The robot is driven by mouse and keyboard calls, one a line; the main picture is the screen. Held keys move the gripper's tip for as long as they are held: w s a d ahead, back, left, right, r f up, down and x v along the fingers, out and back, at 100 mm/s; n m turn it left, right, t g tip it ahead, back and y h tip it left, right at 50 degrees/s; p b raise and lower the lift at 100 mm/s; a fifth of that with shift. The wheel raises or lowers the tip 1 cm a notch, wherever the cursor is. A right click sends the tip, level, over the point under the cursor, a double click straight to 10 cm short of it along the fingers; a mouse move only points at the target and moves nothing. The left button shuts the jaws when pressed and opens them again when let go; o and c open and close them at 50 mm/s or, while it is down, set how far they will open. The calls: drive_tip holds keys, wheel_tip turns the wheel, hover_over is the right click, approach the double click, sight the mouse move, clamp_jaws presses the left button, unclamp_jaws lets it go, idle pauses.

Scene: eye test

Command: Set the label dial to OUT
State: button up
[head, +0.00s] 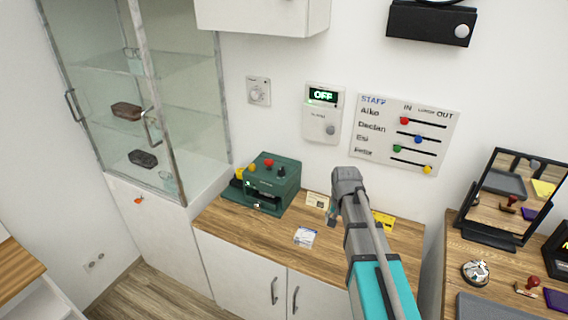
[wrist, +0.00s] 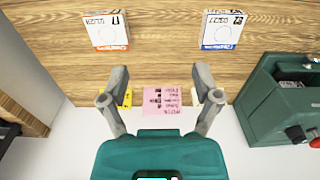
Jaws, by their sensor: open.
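No dial here carries a name I can read, so I cannot tell which is the label dial. A small white wall plate with a round dial (head: 258,91) hangs left of a white panel (head: 323,113), which has a display reading OFF and a grey knob (head: 330,130). The green machine (head: 265,184) on the counter has red, yellow and dark knobs; part of it shows at right in the wrist view (wrist: 285,95). My gripper (head: 333,216) is open and empty above the counter, right of the machine. Its fingers (wrist: 160,98) are apart in the wrist view, touching no dial.
A staff board (head: 408,132) with IN, LUNCH, OUT and coloured sliders hangs right of the panel. A pink note (wrist: 162,101) and two small boxes (wrist: 106,30) (wrist: 222,30) show in the wrist view. A glass cabinet (head: 130,100) stands left, a mirror (head: 508,195) right.

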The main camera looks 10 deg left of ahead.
drive_tip(key=w+a+r+m+p, duration=0.25)
drive_tip(key=w+a+r, duration=0.2)
drive_tip(key=w, duration=0.35)
drive_tip(key=w+a+r+m+p, duration=0.1)
drive_tip(key=w+a+r+p, duration=0.25)
drive_tip(key=w+a, duration=0.35)
wheel_tip(320, 180, up, 5)
drive_tip(key=m+p, duration=0.4)
drive_tip(key=p, duration=0.2)
hover_over(281, 168)
drive_tip(key=shift+s+d+b, duration=0.25)
drive_tip(key=shift+s+b, duration=0.05)
drive_tip(key=shift+s, duration=0.1)
drive_tip(key=shift+f, duration=0.2)
drive_tip(key=f+b, duration=1.3)
drive_tip(key=shift+w+a+f+b, duration=0.2)
drive_tip(key=shift+w+f+b, duration=0.05)
drive_tip(key=shift+w+b, duration=0.1)
